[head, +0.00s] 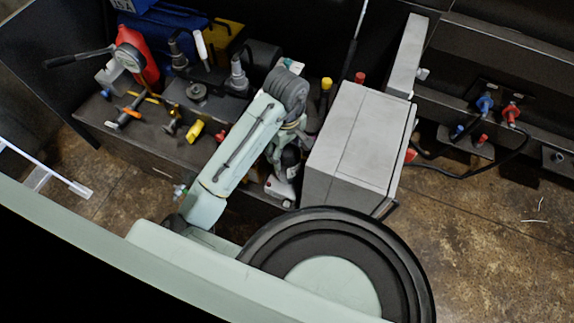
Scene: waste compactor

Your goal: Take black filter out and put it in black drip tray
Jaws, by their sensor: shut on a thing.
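My arm reaches up from the bottom left, bends at its elbow and comes down beside a grey box. My gripper (280,188) is low at the left side of this box, above the dark bench front. It is small and partly hidden by the arm. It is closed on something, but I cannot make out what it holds. I cannot pick out the black filter or the black drip tray for sure.
The grey box (347,135) stands close to the right of my gripper. A dark bench (100,108) at the left carries a red gauge pump (136,50), yellow-handled tools and grey fittings. Cables and red and blue connectors (484,103) are at right. Brown floor lies open at lower right.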

